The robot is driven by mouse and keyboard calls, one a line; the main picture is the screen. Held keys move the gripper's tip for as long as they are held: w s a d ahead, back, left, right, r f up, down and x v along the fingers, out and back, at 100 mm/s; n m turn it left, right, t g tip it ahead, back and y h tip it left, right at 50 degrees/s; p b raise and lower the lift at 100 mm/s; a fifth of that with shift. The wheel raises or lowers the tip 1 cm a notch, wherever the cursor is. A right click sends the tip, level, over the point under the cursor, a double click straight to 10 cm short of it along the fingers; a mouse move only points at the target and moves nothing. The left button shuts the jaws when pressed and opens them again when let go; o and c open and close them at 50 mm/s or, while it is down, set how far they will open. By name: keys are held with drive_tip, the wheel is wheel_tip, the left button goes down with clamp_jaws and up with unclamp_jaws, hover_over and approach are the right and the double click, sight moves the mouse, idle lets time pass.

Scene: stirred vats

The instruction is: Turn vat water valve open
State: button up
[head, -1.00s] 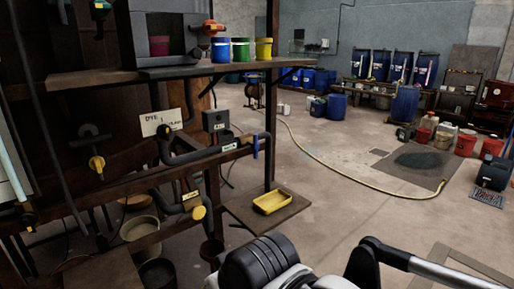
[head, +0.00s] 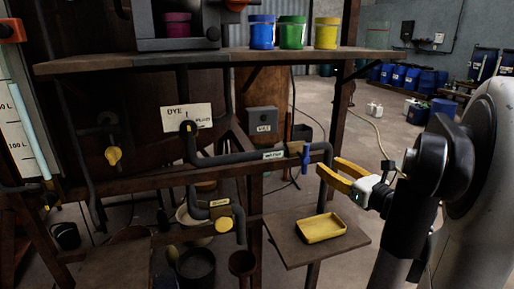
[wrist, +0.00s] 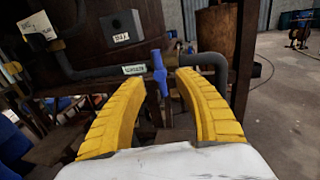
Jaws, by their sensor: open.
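The water valve has a blue lever handle (head: 305,158) on a dark horizontal pipe (head: 240,157), beside a small pale label (head: 273,155) too small to read surely. In the wrist view the blue handle (wrist: 158,72) stands roughly upright, just beyond and between the fingertips. My gripper (head: 330,170) has yellow fingers and reaches in from the right; it also shows in the wrist view (wrist: 160,85). It is open and empty, with the fingers on either side of the handle's line. I cannot tell whether a finger touches the handle.
A wooden shelf (head: 220,63) with blue, green and yellow pots runs above the pipe. A yellow tray (head: 321,228) sits on a low board below my gripper. A yellow-handled valve (head: 113,155) is at left. Open floor lies behind to the right.

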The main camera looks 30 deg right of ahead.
sight(305, 157)
drive_tip(key=w+b, duration=0.2)
drive_tip(key=w, duration=0.8)
drive_tip(key=shift+w+b, duration=0.25)
drive_tip(key=shift+b, duration=0.05)
drive_tip(key=shift+c, duration=0.4)
clamp_jaws()
